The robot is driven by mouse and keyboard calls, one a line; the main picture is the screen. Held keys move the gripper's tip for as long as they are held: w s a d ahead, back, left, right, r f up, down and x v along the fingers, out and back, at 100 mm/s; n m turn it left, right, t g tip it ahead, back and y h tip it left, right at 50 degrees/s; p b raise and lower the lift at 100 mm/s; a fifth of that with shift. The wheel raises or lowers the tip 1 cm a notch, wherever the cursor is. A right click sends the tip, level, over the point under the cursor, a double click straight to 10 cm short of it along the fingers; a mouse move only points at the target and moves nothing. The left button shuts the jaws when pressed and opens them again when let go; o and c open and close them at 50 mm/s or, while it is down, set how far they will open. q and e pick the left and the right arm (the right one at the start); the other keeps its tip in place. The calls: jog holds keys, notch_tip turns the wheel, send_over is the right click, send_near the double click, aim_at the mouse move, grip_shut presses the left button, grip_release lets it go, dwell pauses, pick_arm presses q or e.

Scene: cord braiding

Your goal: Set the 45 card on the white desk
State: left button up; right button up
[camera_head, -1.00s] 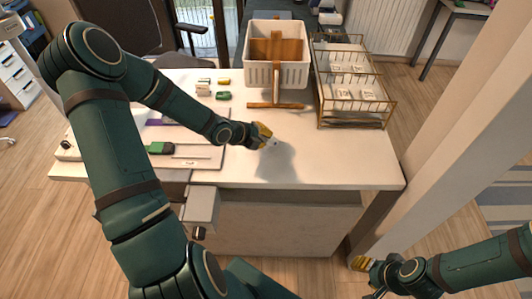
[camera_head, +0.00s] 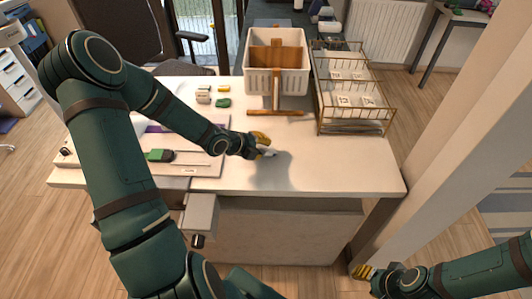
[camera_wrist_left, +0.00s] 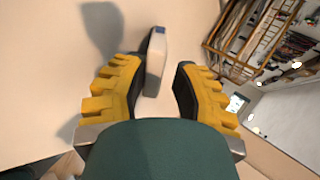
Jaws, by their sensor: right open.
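The white desk (camera_head: 335,175) fills the middle of the head view. My left gripper (camera_head: 263,146) is low over its front middle. In the left wrist view my left gripper (camera_wrist_left: 158,88) has its yellow fingers spread. A pale slab with a blue end (camera_wrist_left: 155,58), likely the card, is between them, close to one finger, with a gap to the other. In the head view a white bit of it (camera_head: 270,153) shows at the fingertips. Its number cannot be read. Whether it rests on the desk is unclear. My right gripper (camera_head: 363,272) is open and empty, beyond the desk's front right.
A wire rack (camera_head: 352,126) with several white cards stands at the back right. A white basket (camera_head: 262,84) with a wooden piece and a wooden T-shaped item (camera_head: 275,112) are at the back. A board with a green-handled tool (camera_head: 160,155) lies left. The desk's front right is clear.

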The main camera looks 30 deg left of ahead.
pick_arm(q)
jog(key=p+v, duration=0.4)
jog(key=v, duration=0.2)
jog(key=shift+r, duration=0.15)
jog(key=shift+s+r+p, duration=0.2)
jog(key=shift+s+p, duration=0.1)
jog(key=shift+p, duration=0.1)
pick_arm(e)
jog(key=shift+r, duration=2.75)
pick_arm(q)
notch_tip(320, 180, up, 8)
jog(key=s+p, duration=0.2)
jog(key=p, duration=0.5)
jog(key=shift+a, duration=0.45)
pick_arm(e)
notch_tip(320, 180, up, 7)
jog(key=w, duration=0.1)
jog(key=shift+w+d+r+t, duration=0.2)
jog(key=shift+w+t, duration=0.05)
jog(key=shift+t, duration=0.05)
pick_arm(q)
jog(key=shift+f, duration=0.1)
